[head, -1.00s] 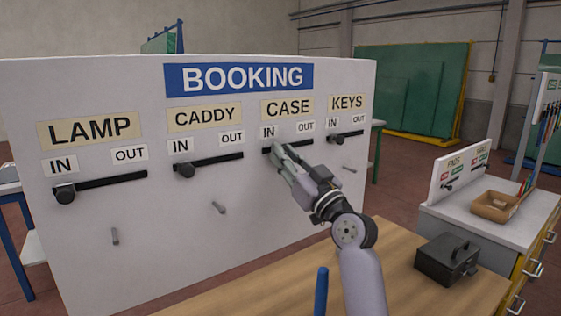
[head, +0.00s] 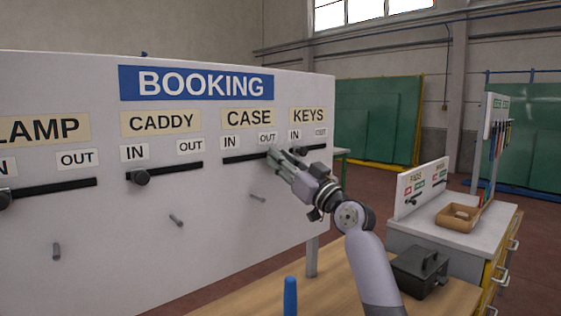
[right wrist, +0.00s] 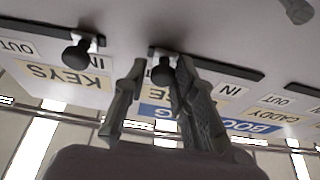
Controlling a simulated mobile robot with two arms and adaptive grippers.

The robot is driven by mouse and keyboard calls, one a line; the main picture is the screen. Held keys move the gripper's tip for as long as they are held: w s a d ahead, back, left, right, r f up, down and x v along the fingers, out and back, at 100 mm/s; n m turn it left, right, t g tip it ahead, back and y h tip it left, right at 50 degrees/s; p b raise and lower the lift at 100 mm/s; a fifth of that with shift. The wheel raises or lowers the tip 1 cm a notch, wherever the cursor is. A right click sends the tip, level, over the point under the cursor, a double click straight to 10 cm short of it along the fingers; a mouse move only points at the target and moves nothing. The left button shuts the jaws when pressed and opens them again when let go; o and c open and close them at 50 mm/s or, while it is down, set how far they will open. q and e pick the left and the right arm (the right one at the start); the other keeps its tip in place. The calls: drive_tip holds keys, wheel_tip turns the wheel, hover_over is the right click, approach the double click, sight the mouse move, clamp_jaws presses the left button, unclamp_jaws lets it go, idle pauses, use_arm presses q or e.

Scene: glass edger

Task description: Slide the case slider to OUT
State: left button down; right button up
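The white BOOKING board (head: 90,230) has a CASE label (head: 248,118) above a black slot (head: 240,159), with IN on its left and OUT on its right. My right gripper (head: 274,155) is at the slot's OUT end and hides the case slider knob in the head view. In the right wrist view, which is upside down, the black round case knob (right wrist: 163,72) is at the slot's end, between the two fingers (right wrist: 160,85). The fingers are apart, with a visible gap on the knob's left; contact on its right is unclear. My left gripper is out of view.
The KEYS slider (head: 302,150) is close right of my gripper, its knob (right wrist: 76,55) at IN. The CADDY knob (head: 141,177) is at IN. Pegs (head: 258,198) stick out below. A dark box (head: 420,272) stands on the wooden bench (head: 335,285).

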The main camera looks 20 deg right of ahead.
drive_tip(key=o, duration=0.3)
drive_tip(key=shift+d, duration=0.15)
drive_tip(key=shift+o, duration=0.2)
drive_tip(key=v, duration=1.2)
